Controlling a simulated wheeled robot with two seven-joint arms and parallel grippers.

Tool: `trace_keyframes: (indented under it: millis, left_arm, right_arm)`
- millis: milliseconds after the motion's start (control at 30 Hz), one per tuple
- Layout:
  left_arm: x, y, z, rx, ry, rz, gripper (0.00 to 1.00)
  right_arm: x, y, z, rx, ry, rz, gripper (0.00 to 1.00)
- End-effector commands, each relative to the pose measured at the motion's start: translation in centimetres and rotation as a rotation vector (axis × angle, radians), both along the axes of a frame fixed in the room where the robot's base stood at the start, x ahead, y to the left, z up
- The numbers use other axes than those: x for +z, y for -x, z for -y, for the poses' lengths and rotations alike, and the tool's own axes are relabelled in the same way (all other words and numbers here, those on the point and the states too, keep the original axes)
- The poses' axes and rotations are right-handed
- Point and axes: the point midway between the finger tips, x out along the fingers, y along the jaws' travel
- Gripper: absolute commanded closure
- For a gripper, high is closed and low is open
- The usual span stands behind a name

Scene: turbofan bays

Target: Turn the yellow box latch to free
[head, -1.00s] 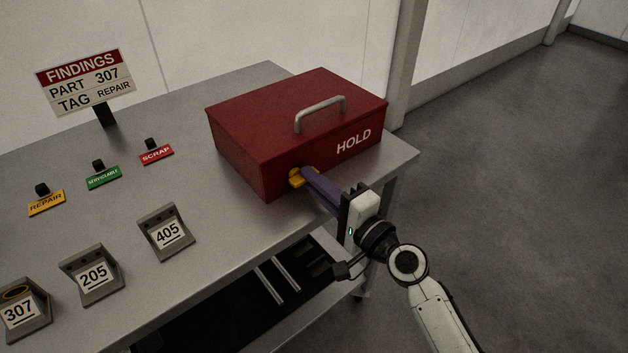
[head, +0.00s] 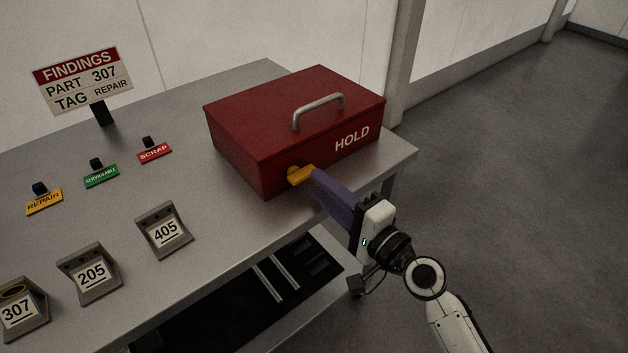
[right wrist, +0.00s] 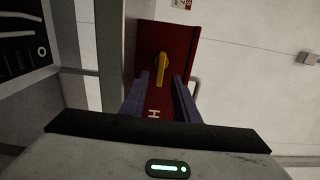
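The yellow latch (head: 301,175) sits on the front face of the red box (head: 240,160), which is marked HOLD. Its lever points right along the face in the head view. In the right wrist view the yellow latch (right wrist: 160,70) lies ahead of the gap between my fingers. My right gripper (head: 318,178) is open, with its purple fingertips close to the lever's end. In the right wrist view the two fingers (right wrist: 162,80) stand apart with nothing clearly gripped. Whether a finger touches the lever I cannot tell. My left gripper is not in view.
The box stands on a grey table (head: 200,190) near its right end. Tag holders marked 405 (head: 165,232), 205 (head: 90,275) and 307 (head: 20,310) stand to the left. A findings sign (head: 83,80) stands at the back. Open floor lies right.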

Motion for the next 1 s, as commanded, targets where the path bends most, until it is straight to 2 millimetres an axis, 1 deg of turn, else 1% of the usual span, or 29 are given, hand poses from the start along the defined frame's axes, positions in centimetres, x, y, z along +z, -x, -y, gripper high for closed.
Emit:
trace_keyframes:
  millis: [33, 200, 300, 400, 533, 933, 1000]
  left_arm:
    - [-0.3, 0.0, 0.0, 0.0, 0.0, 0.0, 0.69]
    - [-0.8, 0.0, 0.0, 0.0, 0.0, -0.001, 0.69]
    - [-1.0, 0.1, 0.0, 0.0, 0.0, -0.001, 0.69]
    - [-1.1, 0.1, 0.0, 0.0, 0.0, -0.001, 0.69]
    - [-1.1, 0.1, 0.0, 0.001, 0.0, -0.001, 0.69]
    - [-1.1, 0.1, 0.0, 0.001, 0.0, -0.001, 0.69]
    - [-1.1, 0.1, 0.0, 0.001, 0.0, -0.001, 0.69]
  right_arm:
    - [-0.3, 1.0, 0.7, 0.0, 0.003, -0.001, 0.72]
    - [-0.3, 3.6, 2.5, 0.002, 0.003, -0.002, 0.72]
    - [-0.3, 4.6, 3.3, 0.001, 0.002, -0.002, 0.72]
    - [-0.1, 5.3, 3.8, 0.002, 0.001, -0.002, 0.72]
    - [-0.1, 5.6, 3.9, 0.002, 0.0, -0.002, 0.72]
    - [0.0, 5.5, 3.9, 0.002, 0.0, -0.001, 0.72]
    - [-0.3, 5.6, 4.0, 0.0, 0.009, -0.002, 0.72]
